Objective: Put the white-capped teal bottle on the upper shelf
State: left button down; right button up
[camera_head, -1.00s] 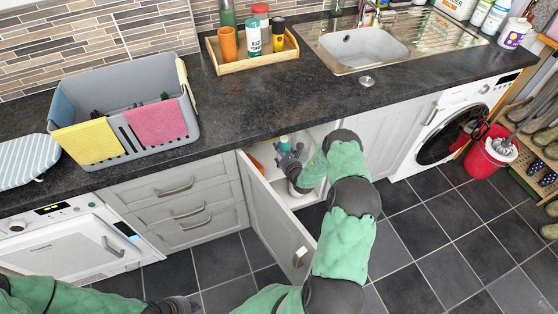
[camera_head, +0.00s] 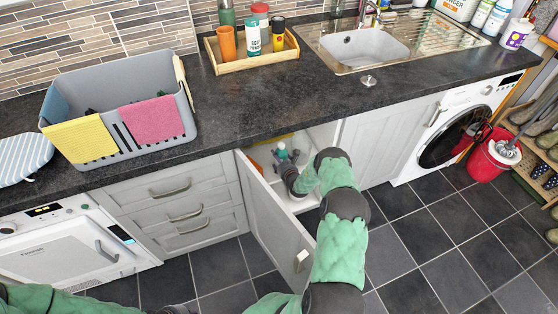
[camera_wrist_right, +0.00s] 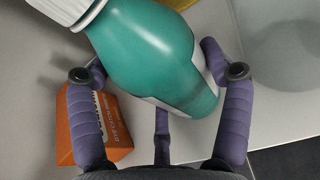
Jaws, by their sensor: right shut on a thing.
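The teal bottle (camera_wrist_right: 150,50) with a white ribbed cap (camera_wrist_right: 65,10) fills the top of the right wrist view, slanted in that picture. The purple fingers of my right gripper (camera_wrist_right: 155,85) are shut around its body, and a pale label partly shows. In the head view my right gripper (camera_head: 285,162) reaches into the open cabinet under the counter, with the teal bottle top (camera_head: 282,149) just above it. I cannot clearly make out the upper shelf; the counter hides the cabinet's upper inside. My left gripper (camera_head: 174,309) is barely in view at the bottom edge, its jaws unclear.
An orange box (camera_wrist_right: 104,125) stands close beside the gripper in the cabinet. Something yellow (camera_wrist_right: 258,15) is farther in. The open cabinet door (camera_head: 268,215) stands left of my right arm. The counter edge overhangs the opening. A grey basket (camera_head: 160,140) and a wooden tray (camera_head: 252,62) are on the counter.

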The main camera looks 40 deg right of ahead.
jog(key=shift+f, duration=0.15)
jog(key=o, duration=1.5)
jog(key=shift+c, duration=0.2)
jog(key=shift+r, duration=0.25)
jog(key=p+v, duration=0.4)
jog(key=v, duration=0.8)
jog(key=shift+f, duration=0.15)
